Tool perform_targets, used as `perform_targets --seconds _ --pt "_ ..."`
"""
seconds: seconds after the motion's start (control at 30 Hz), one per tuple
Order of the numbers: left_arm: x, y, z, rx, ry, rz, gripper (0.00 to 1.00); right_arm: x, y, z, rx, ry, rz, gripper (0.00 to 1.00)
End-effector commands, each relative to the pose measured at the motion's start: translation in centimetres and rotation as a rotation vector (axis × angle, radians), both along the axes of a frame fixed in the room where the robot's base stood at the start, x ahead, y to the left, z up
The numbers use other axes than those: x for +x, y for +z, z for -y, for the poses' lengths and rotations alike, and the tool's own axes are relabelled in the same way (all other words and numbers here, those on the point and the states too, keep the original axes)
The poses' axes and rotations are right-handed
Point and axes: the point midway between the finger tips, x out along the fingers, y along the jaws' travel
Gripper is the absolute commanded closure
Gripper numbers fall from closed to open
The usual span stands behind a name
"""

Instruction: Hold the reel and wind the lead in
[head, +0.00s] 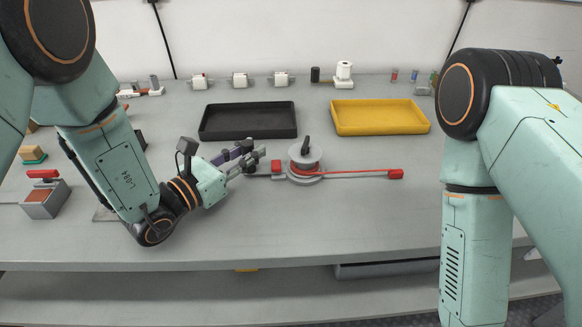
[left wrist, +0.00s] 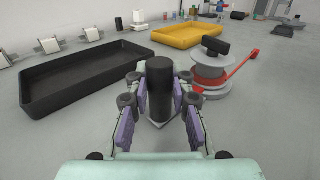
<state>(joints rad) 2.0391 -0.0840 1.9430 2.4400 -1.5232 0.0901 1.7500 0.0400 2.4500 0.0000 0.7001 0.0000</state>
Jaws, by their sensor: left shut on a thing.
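The reel (head: 304,170) stands on the bench, a grey spool with red lead (head: 350,173) wound on it. A black crank knob (head: 306,143) sticks up from its top. The lead runs out to the right and ends in a red plug (head: 396,174). My left gripper (head: 256,162) is left of the reel. In the left wrist view, its purple-padded fingers (left wrist: 160,100) are shut on an upright black handle (left wrist: 160,85). The reel (left wrist: 208,80) and its knob (left wrist: 215,45) stand just right of them. My right gripper is out of view.
A black tray (head: 247,121) and a yellow tray (head: 380,117) lie behind the reel. Several small white fixtures line the back wall. A grey box with a red handle (head: 42,200) stands at far left. The bench in front of the reel is clear.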

Motion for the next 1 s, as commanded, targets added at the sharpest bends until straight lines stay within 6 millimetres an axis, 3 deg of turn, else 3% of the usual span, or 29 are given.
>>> perform_targets --seconds 1.0 --pt "-0.13 -0.66 0.03 0.004 -0.001 -0.007 1.00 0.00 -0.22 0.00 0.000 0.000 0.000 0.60"
